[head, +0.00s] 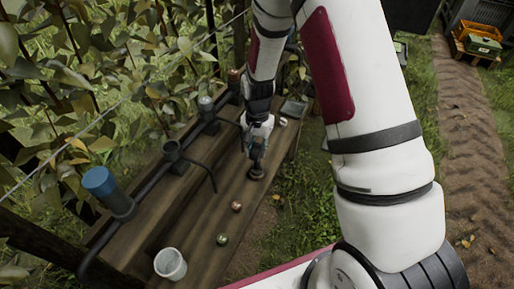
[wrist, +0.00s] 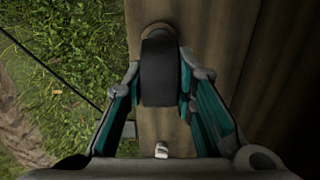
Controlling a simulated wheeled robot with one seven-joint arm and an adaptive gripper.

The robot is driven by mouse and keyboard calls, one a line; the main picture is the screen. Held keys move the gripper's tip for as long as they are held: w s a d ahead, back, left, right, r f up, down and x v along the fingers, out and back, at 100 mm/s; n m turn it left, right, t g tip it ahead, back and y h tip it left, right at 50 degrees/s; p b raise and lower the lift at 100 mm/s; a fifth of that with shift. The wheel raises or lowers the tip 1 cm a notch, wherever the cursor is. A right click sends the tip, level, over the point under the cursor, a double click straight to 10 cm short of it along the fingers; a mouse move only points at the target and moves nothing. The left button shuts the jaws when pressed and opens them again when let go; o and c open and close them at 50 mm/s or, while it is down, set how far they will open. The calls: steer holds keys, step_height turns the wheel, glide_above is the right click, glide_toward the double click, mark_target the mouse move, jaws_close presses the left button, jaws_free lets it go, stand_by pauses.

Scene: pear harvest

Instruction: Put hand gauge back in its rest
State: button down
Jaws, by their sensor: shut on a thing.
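My gripper (head: 257,150) points down over the wooden bench in the head view. In the wrist view its teal-padded fingers (wrist: 160,88) close on both sides of a dark cylindrical thing, which I take to be the hand gauge (wrist: 160,72). A tan rounded end shows beyond the dark part. In the head view the gauge's dark lower end (head: 257,173) shows below the fingers, close to the bench top; I cannot tell whether it touches. An empty-looking dark cup-shaped holder (head: 172,150) on the pipe rail stands left of my gripper; I cannot tell whether it is the gauge's rest.
A blue-topped cylinder (head: 100,182) and another holder (head: 208,112) are on the rail. A thin bent rod (head: 208,172) juts over the bench (head: 200,225). A white cup (head: 170,264), a reddish ball (head: 236,206) and a green ball (head: 222,239) sit nearer. Leafy branches crowd the left.

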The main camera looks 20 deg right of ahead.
steer(key=shift+f+b, duration=0.45)
steer(key=shift+f, duration=0.4)
stand_by(0.6)
steer(key=c, duration=1.2)
jaws_free()
steer(key=shift+c, duration=0.2)
step_height(320, 180, up, 12)
